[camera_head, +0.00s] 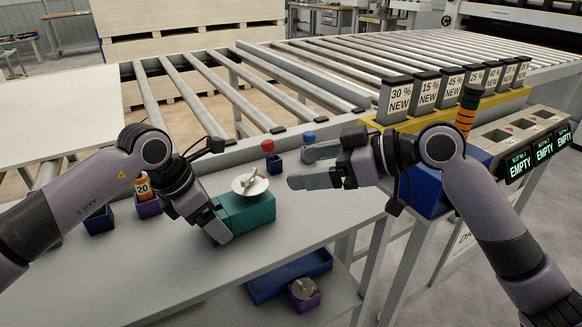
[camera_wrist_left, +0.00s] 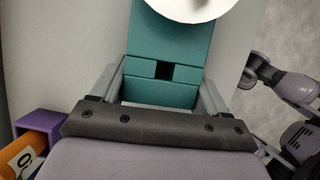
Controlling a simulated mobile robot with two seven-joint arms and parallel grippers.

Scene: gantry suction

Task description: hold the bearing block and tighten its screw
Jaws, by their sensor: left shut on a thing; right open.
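A teal bearing block (camera_head: 249,217) sits on the grey table, with a white disc and a light metal cross-shaped handle (camera_head: 250,184) on its top, which looks like its screw. My left gripper (camera_head: 222,226) is shut on the block's left end. In the left wrist view the block (camera_wrist_left: 170,45) lies between both fingers of the left gripper (camera_wrist_left: 163,92), and the white disc (camera_wrist_left: 190,5) is cut off at the top edge. My right gripper (camera_head: 310,166) is open and empty, to the right of the block and apart from it.
A red-topped item in a small dark holder (camera_head: 274,162) and a blue-topped item (camera_head: 308,137) stand behind the block. An orange item marked 20 (camera_head: 143,188) stands in a purple holder at left. A blue tray (camera_head: 290,277) sits below the table front. Rollers (camera_head: 205,105) run behind.

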